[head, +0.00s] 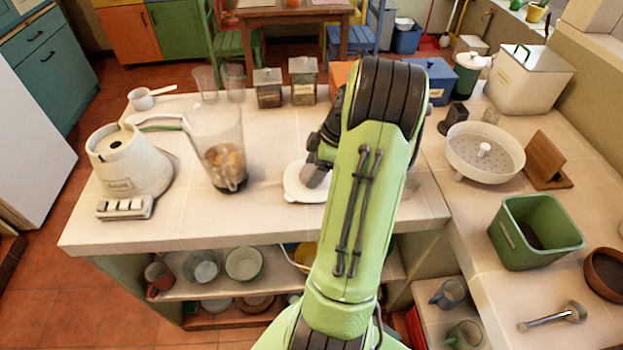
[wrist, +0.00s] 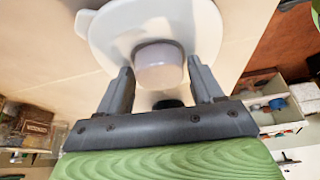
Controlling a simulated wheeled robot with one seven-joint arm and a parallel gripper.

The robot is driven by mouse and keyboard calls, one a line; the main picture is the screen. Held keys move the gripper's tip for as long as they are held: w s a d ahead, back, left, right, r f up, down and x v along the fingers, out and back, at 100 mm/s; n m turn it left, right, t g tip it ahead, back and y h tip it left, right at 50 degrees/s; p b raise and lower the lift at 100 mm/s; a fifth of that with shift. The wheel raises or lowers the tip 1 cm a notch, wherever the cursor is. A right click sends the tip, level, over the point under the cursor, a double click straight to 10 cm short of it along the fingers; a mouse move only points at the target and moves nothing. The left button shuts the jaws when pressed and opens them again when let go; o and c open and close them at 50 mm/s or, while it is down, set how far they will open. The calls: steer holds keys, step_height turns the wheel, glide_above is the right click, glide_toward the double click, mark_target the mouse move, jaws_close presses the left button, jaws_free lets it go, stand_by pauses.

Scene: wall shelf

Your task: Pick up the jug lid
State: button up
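The jug lid (head: 295,190) is a white disc lying on the counter, partly hidden behind my arm in the head view. In the wrist view the lid (wrist: 108,38) shows its round knob (wrist: 158,66) facing my gripper. My gripper (wrist: 160,70) is open, with one finger on each side of the knob and gaps between. It holds nothing. In the head view my gripper (head: 318,172) is over the lid, mostly hidden by my arm. The clear jug (head: 217,140) stands uncovered to the left, with brown contents.
A white blender base (head: 130,160) stands at the left of the counter. Glass canisters (head: 303,80) stand behind. To the right are a white colander (head: 484,152), a green bin (head: 535,232) and a wooden stand (head: 546,160). The counter between jug and lid is clear.

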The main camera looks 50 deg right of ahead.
steer(key=c, duration=0.8)
steer(key=shift+r, duration=0.15)
